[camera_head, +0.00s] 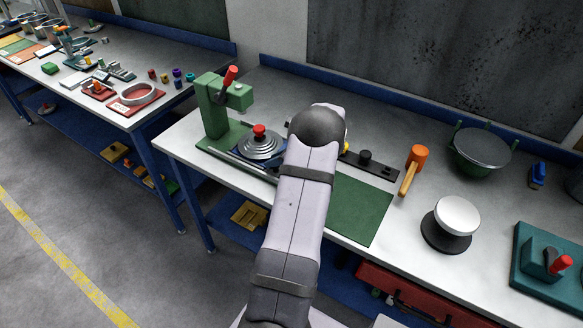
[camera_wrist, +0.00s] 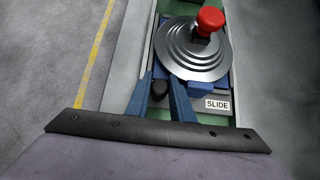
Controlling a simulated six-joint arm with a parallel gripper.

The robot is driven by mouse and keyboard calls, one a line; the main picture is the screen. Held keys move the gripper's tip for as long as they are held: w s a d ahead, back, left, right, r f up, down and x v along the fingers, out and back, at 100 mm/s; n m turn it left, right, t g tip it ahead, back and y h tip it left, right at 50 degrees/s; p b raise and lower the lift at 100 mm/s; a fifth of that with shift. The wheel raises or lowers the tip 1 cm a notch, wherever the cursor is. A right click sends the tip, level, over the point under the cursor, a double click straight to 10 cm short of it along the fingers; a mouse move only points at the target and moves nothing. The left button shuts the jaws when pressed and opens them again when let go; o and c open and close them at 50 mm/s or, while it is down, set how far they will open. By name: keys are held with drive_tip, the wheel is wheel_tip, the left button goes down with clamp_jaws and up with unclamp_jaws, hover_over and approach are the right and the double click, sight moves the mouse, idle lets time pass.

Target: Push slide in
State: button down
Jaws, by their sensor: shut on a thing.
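The slide (camera_wrist: 221,83) shows as a blue plate in the wrist view. It carries a stepped silver disc (camera_wrist: 193,57) with a red knob (camera_wrist: 210,19). A "SLIDE" label (camera_wrist: 217,104) is on the grey track beside it. My gripper (camera_wrist: 159,80) is shut on a black knob (camera_wrist: 159,87) at the near side of the disc, with one blue finger on each side. In the head view the silver disc (camera_head: 262,147) sits just right of the green press (camera_head: 213,108). My arm hides the gripper and the black knob there.
The press has a red-handled lever (camera_head: 230,77) above the base. A green mat (camera_head: 358,208), a dark strip with knobs (camera_head: 370,167) and an orange mallet (camera_head: 416,160) lie to the right. A white round button (camera_head: 457,214) stands farther right. The floor in front is clear.

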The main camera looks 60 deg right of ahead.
drive_tip(key=w, duration=0.7)
drive_tip(key=shift+r, duration=0.15)
drive_tip(key=c, duration=1.8)
unclamp_jaws()
drive_tip(key=shift+w, duration=0.1)
drive_tip(key=shift+o, duration=1.3)
drive_tip(key=shift+w, duration=0.1)
drive_tip(key=shift+s, duration=0.3)
drive_tip(key=shift+b+v, duration=1.4)
drive_tip(key=shift+v, duration=2.05)
